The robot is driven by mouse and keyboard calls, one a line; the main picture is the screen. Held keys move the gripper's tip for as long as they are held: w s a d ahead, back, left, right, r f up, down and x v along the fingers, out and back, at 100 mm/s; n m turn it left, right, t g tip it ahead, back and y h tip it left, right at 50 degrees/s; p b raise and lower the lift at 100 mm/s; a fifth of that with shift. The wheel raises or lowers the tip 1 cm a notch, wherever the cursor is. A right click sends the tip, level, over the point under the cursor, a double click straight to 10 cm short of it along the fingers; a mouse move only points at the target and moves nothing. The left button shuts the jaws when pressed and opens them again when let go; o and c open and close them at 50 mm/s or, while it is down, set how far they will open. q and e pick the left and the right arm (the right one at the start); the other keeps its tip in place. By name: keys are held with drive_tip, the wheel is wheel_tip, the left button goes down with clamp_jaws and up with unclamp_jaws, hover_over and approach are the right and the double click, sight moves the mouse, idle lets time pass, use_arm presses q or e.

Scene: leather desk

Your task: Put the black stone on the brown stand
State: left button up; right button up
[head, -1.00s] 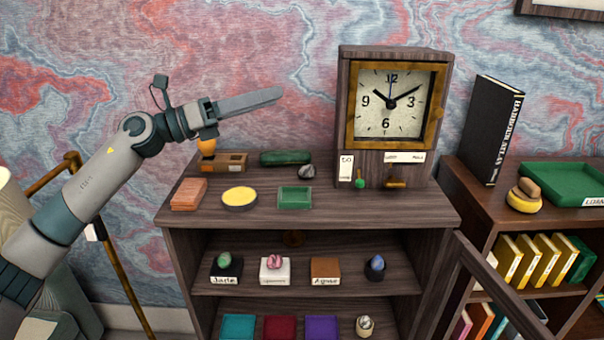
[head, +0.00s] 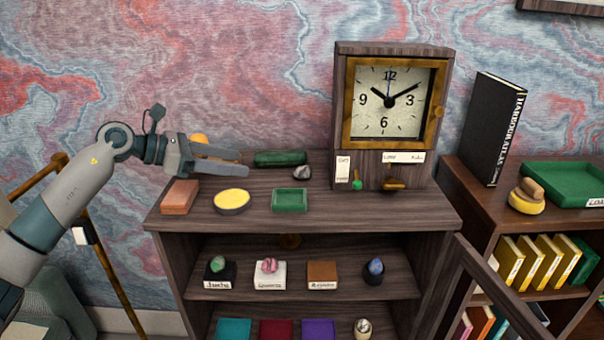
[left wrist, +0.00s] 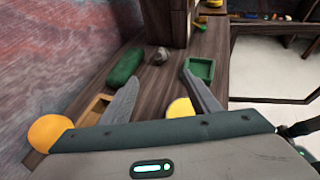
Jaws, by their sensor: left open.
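The black stone (head: 302,172), dark grey with pale streaks, lies on the cabinet top behind the small green tray. It also shows in the left wrist view (left wrist: 157,56), ahead of the gap between my fingers. The brown stand (head: 322,272) is a labelled block on the shelf below, with nothing on top. My left gripper (head: 238,164) is open and empty above the left part of the cabinet top, left of the stone and apart from it. My right gripper is in neither view.
A dark green roll-like object (head: 281,158) lies left of the stone, and the clock (head: 386,110) stands to its right. A yellow dish (head: 231,201), green tray (head: 291,200) and reddish block (head: 180,195) are in front. Stands with stones flank the brown one. An open door (head: 490,290) is at lower right.

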use_arm(q)
drive_tip(key=p+x, duration=0.2)
drive_tip(key=x, duration=0.2)
drive_tip(key=shift+w+d, duration=0.1)
drive_tip(key=shift+d, duration=0.2)
drive_tip(key=p, duration=0.3)
approach(296, 170)
drive_tip(key=x, duration=0.4)
drive_tip(key=shift+w+a+f, duration=0.15)
drive_tip(key=shift+f, duration=0.2)
drive_tip(key=shift+w+d+f, duration=0.15)
drive_tip(key=shift+d+f, duration=0.1)
drive_tip(key=shift+d, duration=0.1)
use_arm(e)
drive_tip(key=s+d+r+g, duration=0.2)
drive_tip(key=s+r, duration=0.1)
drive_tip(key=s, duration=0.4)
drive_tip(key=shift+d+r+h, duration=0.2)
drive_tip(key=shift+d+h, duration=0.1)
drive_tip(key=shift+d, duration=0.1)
